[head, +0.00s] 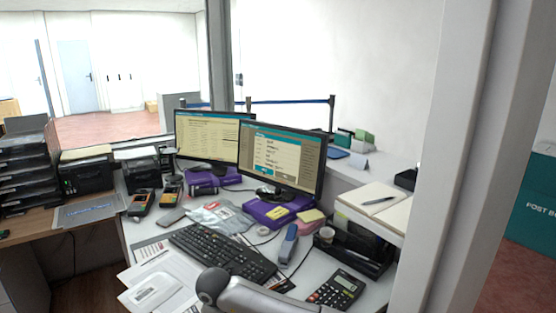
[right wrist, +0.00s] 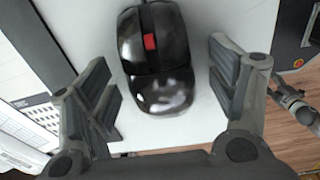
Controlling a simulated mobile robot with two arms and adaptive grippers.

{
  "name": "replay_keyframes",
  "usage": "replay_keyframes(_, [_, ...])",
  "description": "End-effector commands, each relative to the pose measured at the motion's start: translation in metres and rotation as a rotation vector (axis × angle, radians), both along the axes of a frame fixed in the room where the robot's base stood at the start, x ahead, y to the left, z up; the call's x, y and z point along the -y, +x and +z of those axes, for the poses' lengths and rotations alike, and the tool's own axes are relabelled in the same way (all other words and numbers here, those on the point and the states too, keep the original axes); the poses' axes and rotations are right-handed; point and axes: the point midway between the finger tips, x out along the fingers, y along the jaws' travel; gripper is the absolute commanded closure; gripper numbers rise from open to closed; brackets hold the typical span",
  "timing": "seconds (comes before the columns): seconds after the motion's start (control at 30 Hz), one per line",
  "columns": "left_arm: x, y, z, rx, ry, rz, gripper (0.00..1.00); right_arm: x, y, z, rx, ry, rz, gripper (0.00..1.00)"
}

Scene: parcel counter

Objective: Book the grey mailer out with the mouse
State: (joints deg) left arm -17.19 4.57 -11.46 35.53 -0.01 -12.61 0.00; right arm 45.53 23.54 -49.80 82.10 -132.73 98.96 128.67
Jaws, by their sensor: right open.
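A black mouse (right wrist: 150,92) with a red wheel lies on a white surface in the right wrist view. My right gripper (right wrist: 160,62) is open, with one finger on each side of the mouse and a gap on both sides. I cannot make out the mouse in the head view, where part of my own arm covers the front of the desk. The front monitor (head: 283,160) shows a dialog box with a teal button, its text too small to read. A greyish plastic packet (head: 220,217) lies behind the keyboard; I cannot tell whether it is the grey mailer.
The keyboard (head: 222,250), a calculator (head: 337,290) and papers (head: 160,280) crowd the desk. A second monitor (head: 207,138) stands behind. A black organiser (head: 355,247) and an open notebook (head: 375,202) are at the right. Wooden floor (right wrist: 285,105) shows beyond the white surface's edge.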

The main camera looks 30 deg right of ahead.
Motion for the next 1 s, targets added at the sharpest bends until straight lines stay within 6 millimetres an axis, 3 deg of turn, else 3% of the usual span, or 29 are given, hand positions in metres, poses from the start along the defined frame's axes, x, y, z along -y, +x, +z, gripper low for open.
replay_keyframes(0.27, [-0.002,-0.001,0.0,-0.001,0.002,0.0,0.41,0.0,0.0,0.007,0.0,0.0,0.0,0.21])
replay_keyframes(0.7, [0.0,0.0,0.0,0.0,0.0,0.0,0.41,0.0,0.001,0.093,0.004,0.0,0.001,0.21])
replay_keyframes(1.0, [0.0,0.0,0.0,0.0,0.0,0.0,0.41,0.0,0.0,0.119,0.0,0.0,0.0,0.21])
